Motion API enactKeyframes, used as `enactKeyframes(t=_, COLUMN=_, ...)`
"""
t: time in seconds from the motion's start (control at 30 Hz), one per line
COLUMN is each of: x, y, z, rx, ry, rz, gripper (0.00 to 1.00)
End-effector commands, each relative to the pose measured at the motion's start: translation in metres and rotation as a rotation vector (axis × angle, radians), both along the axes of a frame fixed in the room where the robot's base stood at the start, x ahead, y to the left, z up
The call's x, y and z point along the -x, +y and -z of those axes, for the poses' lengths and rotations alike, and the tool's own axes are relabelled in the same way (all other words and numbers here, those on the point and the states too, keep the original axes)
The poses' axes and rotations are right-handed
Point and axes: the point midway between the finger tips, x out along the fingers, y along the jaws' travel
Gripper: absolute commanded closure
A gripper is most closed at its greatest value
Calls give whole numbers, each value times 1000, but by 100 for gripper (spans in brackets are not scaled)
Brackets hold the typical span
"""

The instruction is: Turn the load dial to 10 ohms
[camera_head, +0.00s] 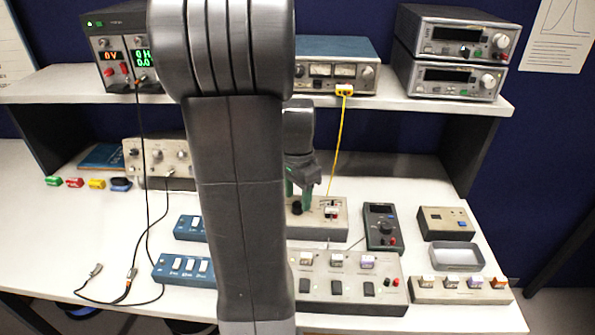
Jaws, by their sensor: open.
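A beige box (328,230) stands on the bench just right of my arm. It carries a black dial (297,208), which looks like the load dial, and red and dark terminals at its right. My gripper (301,188) points down over this dial with its green fingers on either side of or just above it. The fingers look open. Whether they touch the dial cannot be told. My arm hides the left part of the box. The dial's markings and pointer are too small to read.
A beige switch panel (345,290) sits in front of the box. A dark multimeter (382,228) and a grey tray (455,256) stand to the right. A yellow cable (339,140) hangs from the shelf behind. Blue switch boxes (185,269) and black leads lie left.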

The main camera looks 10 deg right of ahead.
Motion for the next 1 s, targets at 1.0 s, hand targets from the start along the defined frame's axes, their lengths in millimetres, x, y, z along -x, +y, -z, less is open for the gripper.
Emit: enactKeyframes(t=1.0, x=0, y=0, z=-119, rx=0, ry=-1, rz=0, gripper=52)
